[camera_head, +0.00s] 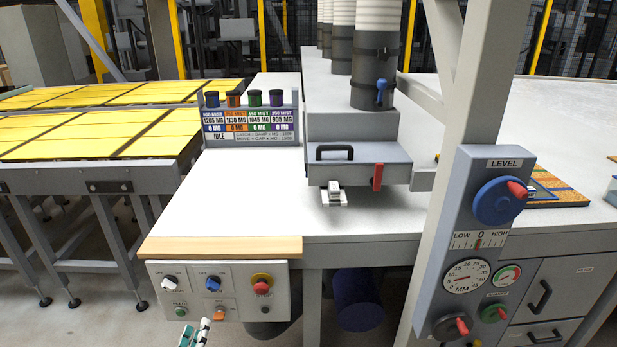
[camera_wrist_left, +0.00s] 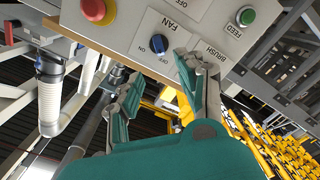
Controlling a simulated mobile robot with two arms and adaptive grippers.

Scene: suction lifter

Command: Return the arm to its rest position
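My left gripper (camera_head: 195,335) shows only in part at the bottom edge of the head view, just below the control panel (camera_head: 155,300). In the left wrist view its two teal and grey fingers (camera_wrist_left: 165,82) stand apart, with nothing seen between them. The panel is close beyond the fingertips there, with a blue fan knob (camera_wrist_left: 160,43), a green feed button (camera_wrist_left: 247,16) and a red stop button (camera_wrist_left: 95,10). The right fingertip overlaps the panel near the word BRUSH; I cannot tell whether it touches. My right gripper is not in view.
A white worktable (camera_head: 230,210) with a wooden front edge (camera_head: 220,246) rises above the panel. A grey planer-like machine (camera_head: 350,165) stands on it. A grey post with a level dial panel (camera_head: 490,240) is at the right. A conveyor with yellow slats (camera_head: 60,130) lies left.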

